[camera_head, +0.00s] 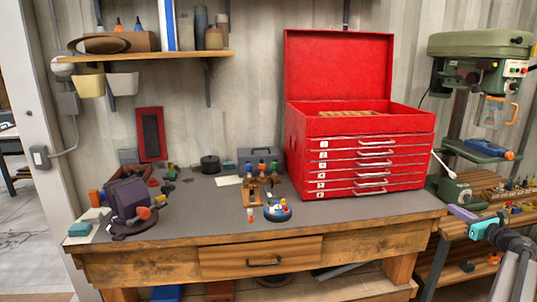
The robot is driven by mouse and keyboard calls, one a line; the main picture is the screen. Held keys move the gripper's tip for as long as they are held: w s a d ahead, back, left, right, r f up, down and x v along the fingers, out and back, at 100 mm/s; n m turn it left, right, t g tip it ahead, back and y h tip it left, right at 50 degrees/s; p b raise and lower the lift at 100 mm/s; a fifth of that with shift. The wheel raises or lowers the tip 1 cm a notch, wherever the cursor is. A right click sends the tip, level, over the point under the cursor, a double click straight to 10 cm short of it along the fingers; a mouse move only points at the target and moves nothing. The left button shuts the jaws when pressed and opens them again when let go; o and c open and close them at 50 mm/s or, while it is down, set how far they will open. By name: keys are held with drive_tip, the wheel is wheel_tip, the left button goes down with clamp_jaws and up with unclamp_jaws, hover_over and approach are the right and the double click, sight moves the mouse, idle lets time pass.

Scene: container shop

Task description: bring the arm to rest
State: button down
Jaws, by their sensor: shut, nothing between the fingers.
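My gripper (478,229) is at the right edge of the view, small and seen from behind, with teal and dark parts. It is shut with nothing seen in it. It is in front of the lower bench on the right, apart from the red tool chest. The dark arm link behind it runs down out of the picture at the lower right. The exact fingertips are hard to make out.
A wooden workbench (170,250) fills the middle. On it stand an open red tool chest (310,165), a purple machine (128,197) and a small round dish (277,213). A green drill press (478,45) stands at right. Open floor (30,240) lies at left.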

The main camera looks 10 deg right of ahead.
drive_tip(key=w+a+f+n+g+y, duration=0.2)
drive_tip(key=w+a+f+n+g, duration=0.15)
drive_tip(key=a+f, duration=0.8)
drive_tip(key=w+a+f+n+g+y, duration=0.2)
drive_tip(key=w+a+f+n, duration=0.2)
drive_tip(key=a+f, duration=0.8)
drive_tip(key=s+a+f+n+g+y, duration=0.1)
drive_tip(key=s+a+f+n+g, duration=0.25)
drive_tip(key=a+f, duration=0.65)
drive_tip(key=s+a+f+n+g+y, duration=0.15)
drive_tip(key=a+f+n, duration=0.45)
drive_tip(key=a, duration=0.8)
drive_tip(key=s+a+f+n+g+h, duration=0.1)
drive_tip(key=s+a+f+n+g, duration=0.3)
drive_tip(key=s+a+f, duration=0.4)
drive_tip(key=s+a+f+n+g+h, duration=0.1)
drive_tip(key=s+a+f+n+g, duration=0.4)
drive_tip(key=s+a, duration=0.5)
drive_tip(key=s+a+f+n+g+h, duration=0.1)
drive_tip(key=s+n, duration=0.3)
drive_tip(key=s, duration=0.6)
drive_tip(key=s+a+f+n+g+h, duration=0.1)
drive_tip(key=s+f+n+g+h, duration=0.1)
drive_tip(key=s, duration=0.8)
drive_tip(key=f+n+h, duration=0.1)
drive_tip(key=f+n, duration=0.1)
drive_tip(key=n, duration=0.1)
drive_tip(key=shift+s+a+n+g+h, duration=0.3)
drive_tip(key=shift+a+g+h, duration=0.05)
drive_tip(key=shift+a, duration=0.05)
